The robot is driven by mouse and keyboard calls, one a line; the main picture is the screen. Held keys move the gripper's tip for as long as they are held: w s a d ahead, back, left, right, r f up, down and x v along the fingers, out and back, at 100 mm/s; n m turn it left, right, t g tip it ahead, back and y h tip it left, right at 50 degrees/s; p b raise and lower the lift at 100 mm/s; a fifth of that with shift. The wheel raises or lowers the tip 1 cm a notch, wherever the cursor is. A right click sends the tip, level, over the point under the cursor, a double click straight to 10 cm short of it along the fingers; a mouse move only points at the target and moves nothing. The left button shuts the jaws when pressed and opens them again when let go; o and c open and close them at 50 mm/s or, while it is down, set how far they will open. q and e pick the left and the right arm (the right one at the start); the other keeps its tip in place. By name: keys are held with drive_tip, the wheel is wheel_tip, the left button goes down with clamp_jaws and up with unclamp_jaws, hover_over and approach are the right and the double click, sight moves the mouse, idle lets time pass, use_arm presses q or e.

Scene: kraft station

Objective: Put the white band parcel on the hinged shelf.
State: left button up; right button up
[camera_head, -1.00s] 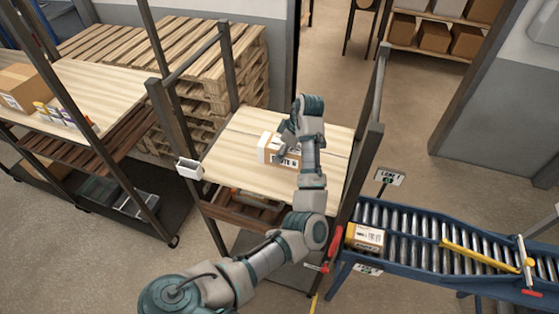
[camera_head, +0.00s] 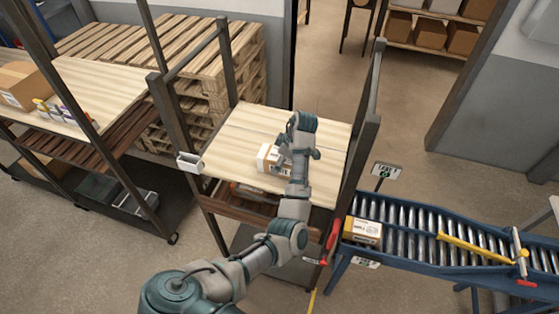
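The white band parcel (camera_head: 267,158) is a small tan box with a white band and dark print. It lies on the light wood shelf board (camera_head: 245,125) between dark posts, and its right part is hidden behind my gripper. My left gripper (camera_head: 297,155) is over the board at the parcel's right end, its fingers looking spread. I cannot tell whether they touch the parcel. My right gripper is out of view.
A blue roller conveyor (camera_head: 420,245) at right carries another tan box (camera_head: 362,232) with a white label. A wooden rack (camera_head: 105,80) with boxes and stacked pallets (camera_head: 185,45) stand at left. The board's far side is clear.

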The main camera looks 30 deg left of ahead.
use_arm(q)
drive_tip(key=shift+w+d, duration=0.1)
drive_tip(key=shift+d, duration=0.15)
drive_tip(key=shift+d+r, duration=0.15)
drive_tip(key=shift+r, duration=0.1)
drive_tip(key=v, duration=1.1)
drive_tip(key=shift+w+d+r, duration=0.1)
drive_tip(key=shift+r, duration=0.2)
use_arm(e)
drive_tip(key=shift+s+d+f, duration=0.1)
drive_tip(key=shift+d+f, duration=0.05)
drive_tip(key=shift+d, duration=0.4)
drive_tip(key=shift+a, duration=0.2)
use_arm(q)
drive_tip(key=shift+f, duration=0.1)
